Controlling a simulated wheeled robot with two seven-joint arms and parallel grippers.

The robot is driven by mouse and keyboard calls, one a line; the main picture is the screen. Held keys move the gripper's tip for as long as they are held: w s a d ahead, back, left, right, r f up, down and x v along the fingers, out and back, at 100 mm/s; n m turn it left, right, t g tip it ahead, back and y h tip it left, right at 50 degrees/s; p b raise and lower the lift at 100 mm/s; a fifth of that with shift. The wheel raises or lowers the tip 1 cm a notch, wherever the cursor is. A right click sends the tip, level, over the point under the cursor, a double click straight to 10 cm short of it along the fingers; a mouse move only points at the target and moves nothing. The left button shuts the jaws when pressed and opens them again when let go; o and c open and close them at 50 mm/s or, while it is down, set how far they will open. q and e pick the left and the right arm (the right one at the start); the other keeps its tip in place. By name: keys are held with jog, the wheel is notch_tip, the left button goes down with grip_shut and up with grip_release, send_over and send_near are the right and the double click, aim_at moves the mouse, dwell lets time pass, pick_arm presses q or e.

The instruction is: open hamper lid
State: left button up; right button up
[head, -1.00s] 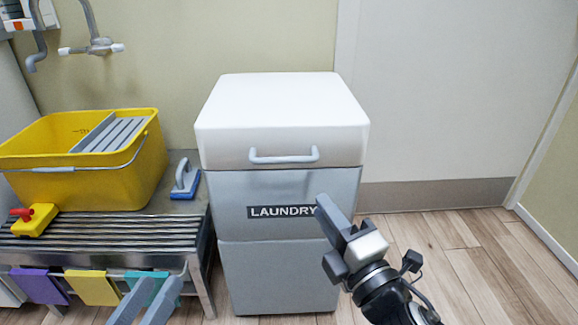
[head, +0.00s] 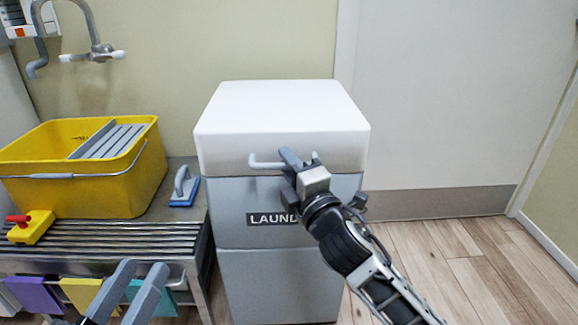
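The laundry hamper (head: 274,281) is a grey box with a LAUNDRY label, partly covered by my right arm. Its white lid (head: 280,105) is down. A pale grey bar handle (head: 262,163) is on the lid's front face. My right gripper (head: 289,168) is at the right part of this handle, with a finger overlapping the bar. I cannot tell whether its fingers are closed around the bar. My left gripper (head: 142,272) is low at the left, away from the hamper, with its two fingers apart and nothing between them.
A slatted metal bench (head: 110,236) stands left of the hamper. It holds a yellow bucket (head: 85,192), a blue scrubber (head: 185,188) and a yellow bottle with a red top (head: 31,227). Coloured cloths hang below. Wooden floor (head: 480,265) at the right is clear.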

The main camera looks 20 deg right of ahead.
grip_shut()
